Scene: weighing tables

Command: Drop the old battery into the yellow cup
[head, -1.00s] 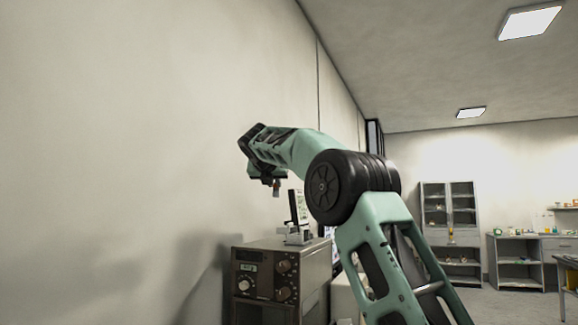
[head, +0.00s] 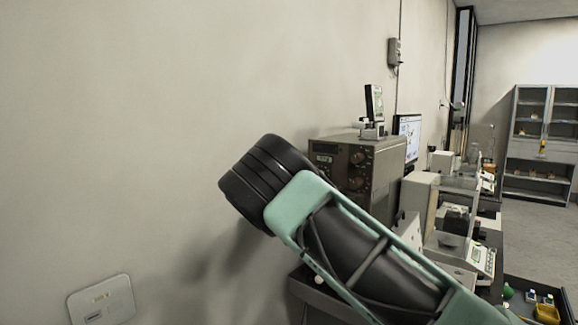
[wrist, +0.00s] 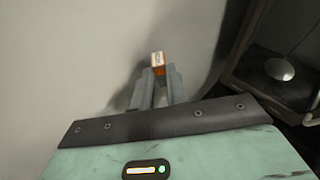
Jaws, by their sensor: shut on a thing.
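In the wrist view my gripper (wrist: 159,82) is shut on a small block-like thing with an orange body and a pale top, which I take to be the old battery (wrist: 158,62). It sticks out beyond the fingertips, in front of the pale wall. In the head view my gripper and the battery are out of sight; only my arm's links show. A small yellow container (head: 547,313), possibly the yellow cup, is at the bottom right corner of the head view, partly cut off by the frame.
A grey instrument box (head: 354,170) with knobs stands by the wall, with a small device (head: 373,105) on top. A monitor (head: 408,132) and balances (head: 450,225) are to its right. A dark tray (head: 528,288) holds small items. A wall plate (head: 101,300) is at lower left.

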